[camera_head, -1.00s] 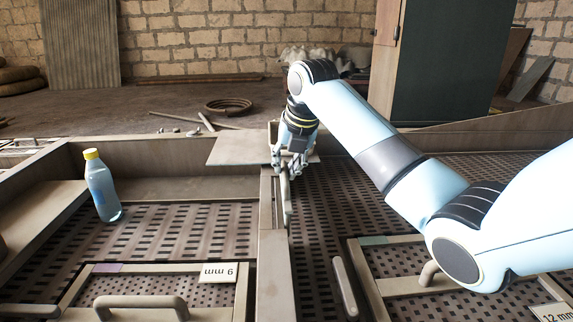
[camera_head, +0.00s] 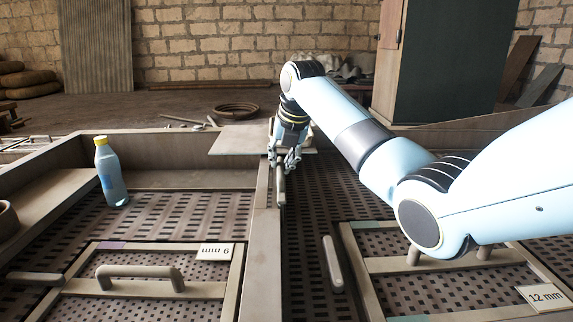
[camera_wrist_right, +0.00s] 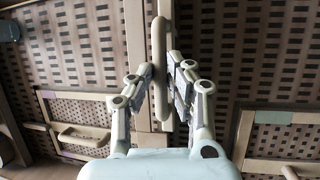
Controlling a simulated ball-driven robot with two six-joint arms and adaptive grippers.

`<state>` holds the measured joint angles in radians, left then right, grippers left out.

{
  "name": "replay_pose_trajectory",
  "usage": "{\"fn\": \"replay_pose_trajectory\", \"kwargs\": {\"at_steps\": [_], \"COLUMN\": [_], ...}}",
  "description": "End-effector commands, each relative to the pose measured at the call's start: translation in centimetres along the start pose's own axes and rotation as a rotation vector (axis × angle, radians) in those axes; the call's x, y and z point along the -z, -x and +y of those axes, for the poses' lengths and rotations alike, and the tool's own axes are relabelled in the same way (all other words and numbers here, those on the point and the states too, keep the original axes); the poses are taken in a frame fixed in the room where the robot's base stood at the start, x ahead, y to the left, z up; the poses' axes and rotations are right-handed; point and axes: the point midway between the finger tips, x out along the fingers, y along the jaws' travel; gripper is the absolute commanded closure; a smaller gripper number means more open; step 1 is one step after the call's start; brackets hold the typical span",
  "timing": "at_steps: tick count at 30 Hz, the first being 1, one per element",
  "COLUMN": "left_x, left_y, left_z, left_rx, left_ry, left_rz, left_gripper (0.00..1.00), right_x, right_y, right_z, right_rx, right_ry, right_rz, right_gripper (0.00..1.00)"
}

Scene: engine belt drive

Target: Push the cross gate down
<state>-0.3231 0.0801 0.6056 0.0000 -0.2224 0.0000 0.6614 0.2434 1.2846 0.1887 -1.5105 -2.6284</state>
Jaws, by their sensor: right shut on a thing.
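My right gripper (camera_head: 284,160) is at the far end of the long divider between the two slotted beds. It is shut on a pale rounded handle bar (camera_head: 281,188). In the right wrist view the bar (camera_wrist_right: 159,65) stands between the two fingers of the gripper (camera_wrist_right: 160,80). A flat pale board (camera_head: 240,139) lies across the far rim, just behind and left of the gripper; I cannot tell whether this board is the cross gate or whether the handle joins it. The gripper hides part of the board and the handle's far end. My left gripper is not in view.
A blue bottle with a yellow cap (camera_head: 111,172) stands on the left bed. The divider (camera_head: 262,255) runs toward me. Framed screens with handles lie at left, labelled 9 mm (camera_head: 215,252), and at right, labelled 12 mm (camera_head: 541,296). A loose-looking bar (camera_head: 332,263) is right of the divider.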

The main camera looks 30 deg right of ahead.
Motion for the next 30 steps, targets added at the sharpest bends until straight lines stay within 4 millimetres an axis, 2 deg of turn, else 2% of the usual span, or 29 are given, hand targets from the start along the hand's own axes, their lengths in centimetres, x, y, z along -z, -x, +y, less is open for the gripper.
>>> {"fn": "replay_pose_trajectory", "kwargs": {"at_steps": [4,5,9,10,15,18,20,23,30], "left_x": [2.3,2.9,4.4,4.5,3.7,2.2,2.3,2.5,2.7], "left_y": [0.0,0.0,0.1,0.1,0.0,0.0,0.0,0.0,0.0], "left_z": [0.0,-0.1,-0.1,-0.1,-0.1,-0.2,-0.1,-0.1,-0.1], "left_rx": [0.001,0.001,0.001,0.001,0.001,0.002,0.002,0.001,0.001], "left_ry": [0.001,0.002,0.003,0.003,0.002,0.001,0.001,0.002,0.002], "left_rz": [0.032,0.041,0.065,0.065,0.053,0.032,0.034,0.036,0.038], "left_gripper": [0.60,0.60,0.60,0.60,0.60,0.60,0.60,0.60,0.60], "right_x": [0.3,0.4,0.3,0.3,0.3,0.2,0.2,0.1,0.1], "right_y": [-0.2,-0.2,-0.2,-0.2,-0.1,0.0,0.4,1.9,7.3], "right_z": [-0.2,-0.2,-0.1,-0.1,-0.1,-0.1,-0.1,-0.1,-0.1], "right_rx": [0.004,0.004,0.003,0.003,0.002,0.001,0.001,0.000,0.001], "right_ry": [0.000,0.000,0.000,0.000,0.000,0.000,0.000,0.001,0.001], "right_rz": [0.010,0.010,0.009,0.009,0.007,0.006,0.005,0.003,0.003], "right_gripper": [1.00,0.82,0.64,0.62,0.62,0.62,0.62,0.62,0.62]}}
